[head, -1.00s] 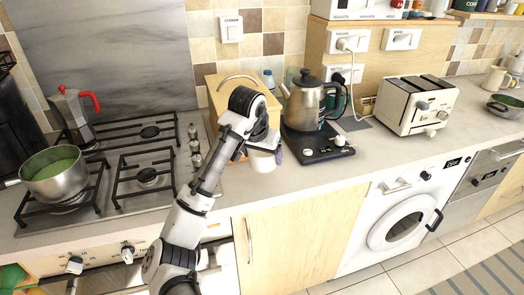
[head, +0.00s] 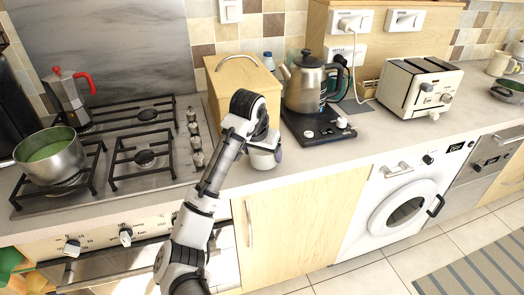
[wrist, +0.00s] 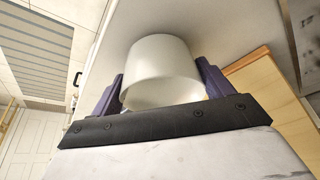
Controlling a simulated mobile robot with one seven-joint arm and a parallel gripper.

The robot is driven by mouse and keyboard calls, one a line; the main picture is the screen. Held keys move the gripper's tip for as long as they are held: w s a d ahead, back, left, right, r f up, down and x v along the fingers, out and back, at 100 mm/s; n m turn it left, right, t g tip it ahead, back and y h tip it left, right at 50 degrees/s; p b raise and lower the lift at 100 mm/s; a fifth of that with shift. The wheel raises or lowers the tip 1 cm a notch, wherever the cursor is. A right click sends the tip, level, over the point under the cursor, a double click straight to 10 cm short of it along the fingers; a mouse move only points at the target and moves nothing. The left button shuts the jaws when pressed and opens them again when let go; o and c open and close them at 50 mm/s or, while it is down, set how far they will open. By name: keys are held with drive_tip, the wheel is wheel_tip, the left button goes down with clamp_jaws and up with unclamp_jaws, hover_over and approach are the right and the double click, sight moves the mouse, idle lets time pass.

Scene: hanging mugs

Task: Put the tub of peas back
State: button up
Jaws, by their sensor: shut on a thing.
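My gripper (head: 266,155) is shut on a white tub (head: 262,160), just above or on the counter in front of the wooden box; I cannot tell whether the tub touches the counter. In the wrist view the pale, round tub (wrist: 160,70) sits between the two purple fingers of my gripper (wrist: 163,80). No label shows on the tub, and its contents are hidden. My gripper and wrist cover part of it in the head view.
A wooden box (head: 232,84) stands behind my gripper. A kettle (head: 305,85) on a black base (head: 318,130) is to the right, beside a toaster (head: 420,88). The hob (head: 110,180) holds a pot of green food (head: 50,155) and a moka pot (head: 68,98). Counter front is clear.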

drive_tip(key=shift+f, duration=0.35)
drive_tip(key=o, duration=1)
drive_tip(key=shift+c, duration=0.2)
drive_tip(key=v, duration=1.4)
drive_tip(key=shift+b, duration=0.45)
